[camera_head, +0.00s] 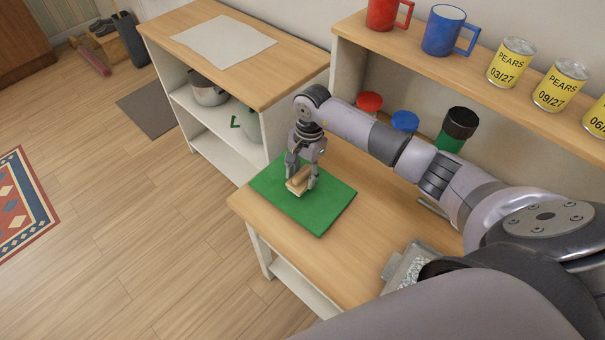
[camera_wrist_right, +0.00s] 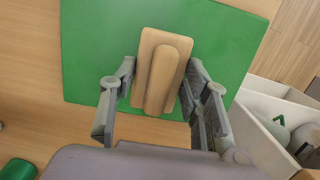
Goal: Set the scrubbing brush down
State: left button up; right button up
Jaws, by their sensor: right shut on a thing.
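The scrubbing brush (camera_head: 299,180) has a pale wooden back with a raised wooden grip. It is over the green mat (camera_head: 330,205) on the wooden worktop, and I cannot tell whether it touches the mat. My right gripper (camera_head: 302,182) points down at the mat and is shut on the brush. In the right wrist view the brush (camera_wrist_right: 162,72) lies between the two fingers, with the green mat (camera_wrist_right: 225,35) behind it. Its bristles are hidden underneath. My left gripper is not in view.
A shelf behind the worktop (camera_head: 375,225) holds a red mug (camera_head: 385,14), a blue mug (camera_head: 442,32) and several yellow pear cans (camera_head: 511,62). Lidded containers, one green with a black lid (camera_head: 457,130), stand below it. A grey box (camera_head: 408,268) sits at the front right.

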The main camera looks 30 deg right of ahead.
jog(key=shift+f, duration=0.7)
jog(key=shift+f, duration=0.2)
jog(key=o, duration=1)
jog(key=shift+r, duration=0.1)
